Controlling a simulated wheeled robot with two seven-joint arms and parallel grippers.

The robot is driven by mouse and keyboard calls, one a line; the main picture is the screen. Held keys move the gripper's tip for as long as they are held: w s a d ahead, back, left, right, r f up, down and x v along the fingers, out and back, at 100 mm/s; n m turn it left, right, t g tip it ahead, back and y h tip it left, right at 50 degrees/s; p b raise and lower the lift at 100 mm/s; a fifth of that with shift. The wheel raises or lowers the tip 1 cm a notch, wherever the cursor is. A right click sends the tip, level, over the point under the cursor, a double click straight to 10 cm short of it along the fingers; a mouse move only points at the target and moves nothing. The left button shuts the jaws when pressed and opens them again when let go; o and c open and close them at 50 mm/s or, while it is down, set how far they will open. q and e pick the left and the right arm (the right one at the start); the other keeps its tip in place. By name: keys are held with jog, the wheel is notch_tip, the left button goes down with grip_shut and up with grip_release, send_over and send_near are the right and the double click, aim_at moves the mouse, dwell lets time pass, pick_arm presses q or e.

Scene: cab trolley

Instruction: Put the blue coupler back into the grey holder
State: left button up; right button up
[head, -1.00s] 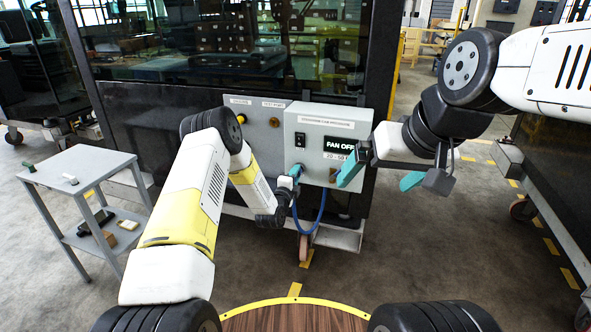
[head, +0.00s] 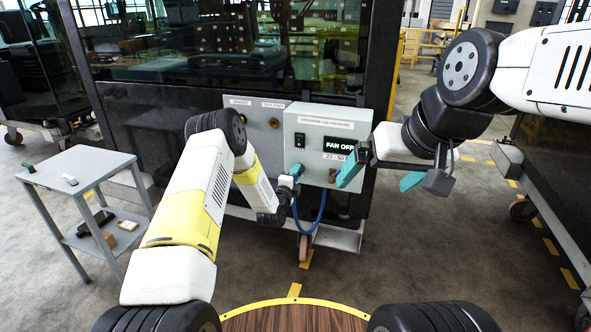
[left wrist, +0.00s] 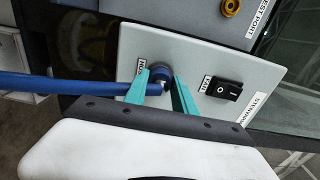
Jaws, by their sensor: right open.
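The blue coupler (left wrist: 161,69) is between the two teal fingertips of my left gripper (left wrist: 160,82), against or just in front of the panel face beside a small label. The fingers sit close on both sides of it, far narrower than the right gripper's spread. In the head view my left gripper (head: 287,185) is at the lower left of the grey box. I cannot make out the grey holder apart from the box, or whether the coupler is seated in it. My right gripper (head: 381,178) is open and empty, in front of the box's right side.
A blue hose (head: 316,222) hangs from the coupler below the grey box (head: 312,120). A brass test port (left wrist: 230,7) is nearby. A grey trolley (head: 95,172) with small items stands at left.

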pick_arm(q)
jog(key=o, duration=0.4)
jog(key=shift+s, duration=0.1)
jog(key=v, duration=0.7)
jog(key=shift+s+a, duration=0.1)
jog(key=shift+s, duration=0.2)
jog(key=o, duration=1)
jog(key=v, duration=0.9)
